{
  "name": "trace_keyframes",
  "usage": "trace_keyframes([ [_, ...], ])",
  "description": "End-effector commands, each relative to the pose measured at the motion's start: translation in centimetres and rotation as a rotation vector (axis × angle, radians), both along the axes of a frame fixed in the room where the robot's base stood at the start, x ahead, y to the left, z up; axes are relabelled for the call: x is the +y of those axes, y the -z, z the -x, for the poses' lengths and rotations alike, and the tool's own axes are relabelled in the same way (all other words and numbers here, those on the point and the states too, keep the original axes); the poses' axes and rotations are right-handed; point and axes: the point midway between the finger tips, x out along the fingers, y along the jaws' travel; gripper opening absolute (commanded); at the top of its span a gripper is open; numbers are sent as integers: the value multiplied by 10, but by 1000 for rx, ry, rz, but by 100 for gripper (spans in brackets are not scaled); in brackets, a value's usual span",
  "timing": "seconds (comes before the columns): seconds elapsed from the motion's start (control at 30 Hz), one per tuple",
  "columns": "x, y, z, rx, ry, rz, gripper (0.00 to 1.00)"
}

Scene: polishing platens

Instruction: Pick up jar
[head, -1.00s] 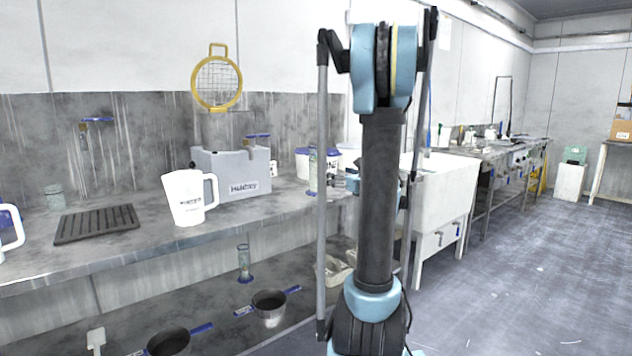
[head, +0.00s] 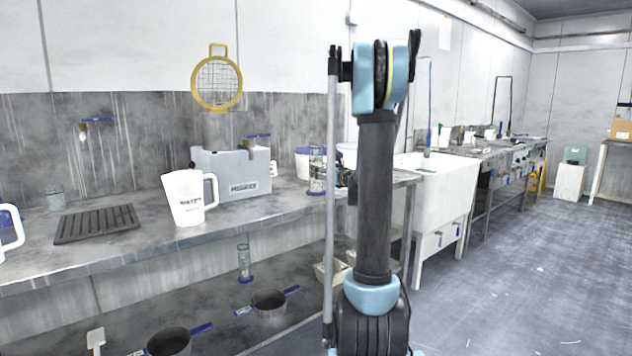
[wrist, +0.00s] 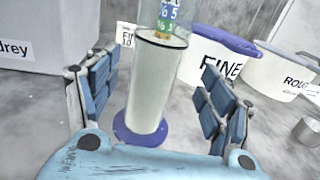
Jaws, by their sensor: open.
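A clear cylindrical jar (wrist: 150,90) with a blue round base stands upright in the wrist view. It holds something with a coloured, numbered label near its top. In the head view the jar (head: 317,172) stands on the counter, close to its front edge. My gripper (wrist: 160,82) is open, with blue padded fingers on the left and right of the jar. The jar is between them, and I see gaps on both sides. In the head view my gripper is small and partly hidden by my arm.
White tubs marked FINE (wrist: 223,62) and ROUGH (wrist: 285,75) stand behind the jar. A grey box (head: 238,175) and a white jug (head: 187,198) are to its left on the counter (head: 150,245). A white sink (head: 447,190) is to the right.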

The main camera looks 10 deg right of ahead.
Motion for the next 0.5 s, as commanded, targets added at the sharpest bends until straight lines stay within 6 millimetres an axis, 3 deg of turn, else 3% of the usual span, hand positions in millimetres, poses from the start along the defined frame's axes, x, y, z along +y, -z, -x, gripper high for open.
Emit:
trace_keyframes([
  [0.17, 5, 1, -8, 0, -1, 0, 74],
  [0.5, 25, 4, -44, 0, -1, 0, 74],
])
